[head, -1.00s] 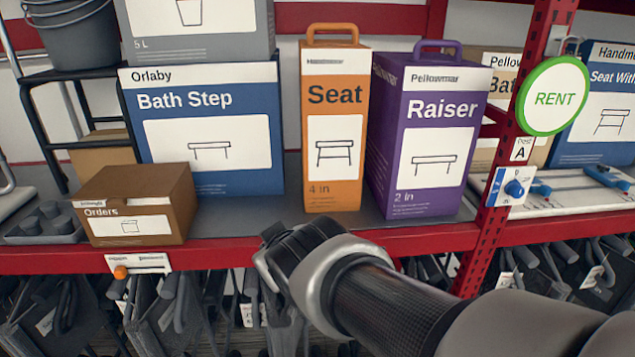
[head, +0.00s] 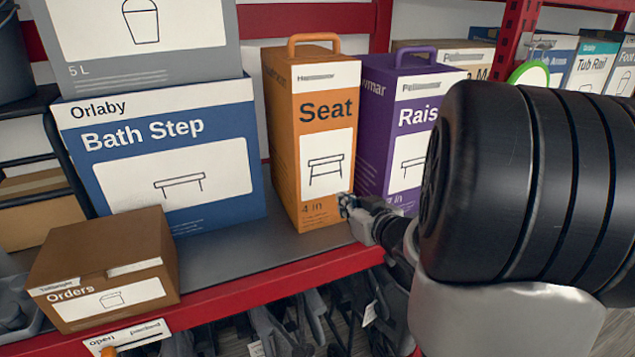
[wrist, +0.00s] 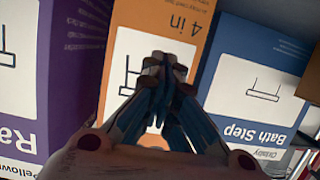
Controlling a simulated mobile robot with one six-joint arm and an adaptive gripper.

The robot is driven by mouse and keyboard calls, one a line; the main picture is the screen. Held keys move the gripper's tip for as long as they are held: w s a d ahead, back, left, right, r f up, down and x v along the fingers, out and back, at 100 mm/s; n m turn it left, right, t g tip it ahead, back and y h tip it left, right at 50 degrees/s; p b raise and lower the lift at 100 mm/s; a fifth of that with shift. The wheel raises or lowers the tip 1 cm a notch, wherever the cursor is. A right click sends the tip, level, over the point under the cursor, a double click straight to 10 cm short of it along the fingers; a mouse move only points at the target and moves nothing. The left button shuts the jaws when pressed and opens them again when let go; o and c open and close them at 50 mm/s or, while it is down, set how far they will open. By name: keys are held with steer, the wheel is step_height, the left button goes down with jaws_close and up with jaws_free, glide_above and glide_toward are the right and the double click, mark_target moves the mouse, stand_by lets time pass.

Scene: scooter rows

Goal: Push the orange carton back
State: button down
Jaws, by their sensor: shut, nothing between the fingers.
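The orange carton (head: 284,135), marked "Seat" and with an orange handle on top, stands upright on the grey shelf between a blue box and a purple carton. It also shows in the wrist view (wrist: 190,25), upside down. My gripper (head: 346,203) is shut and empty, at the lower right of the orange carton's front face. In the wrist view my fingertips (wrist: 163,66) lie over the carton's white label. I cannot tell for sure whether they touch the carton.
The purple "Raiser" carton (head: 376,150) stands close on the right, partly behind my arm. The blue "Bath Step" box (head: 85,172) stands left, with a grey box (head: 205,30) on it. A brown "Orders" box (head: 65,250) sits at the front left. A red edge (head: 230,303) fronts the shelf.

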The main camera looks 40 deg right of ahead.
mark_target(327, 178)
steer(key=shift+w+d+b, duration=0.25)
steer(key=shift+w+d, duration=0.15)
steer(key=shift+w, duration=0.75)
steer(key=shift+w+d+b, duration=0.2)
steer(key=shift+w+d, duration=0.15)
steer(key=shift+w, duration=0.8)
steer(key=shift+w+d+b, duration=0.25)
steer(key=shift+w+d, duration=0.15)
steer(key=shift+w, duration=0.75)
steer(key=shift+w+d+p, duration=2.05)
steer(key=shift+w+p, duration=0.35)
steer(key=shift+w, duration=5.8)
steer(key=s+a, duration=0.1)
steer(key=s, duration=0.3)
steer(key=s+a+b, duration=0.1)
steer(key=s, duration=0.2)
steer(key=s+a, duration=0.1)
steer(key=s, duration=0.3)
steer(key=shift+s+b, duration=0.3)
steer(key=shift+s, duration=0.05)
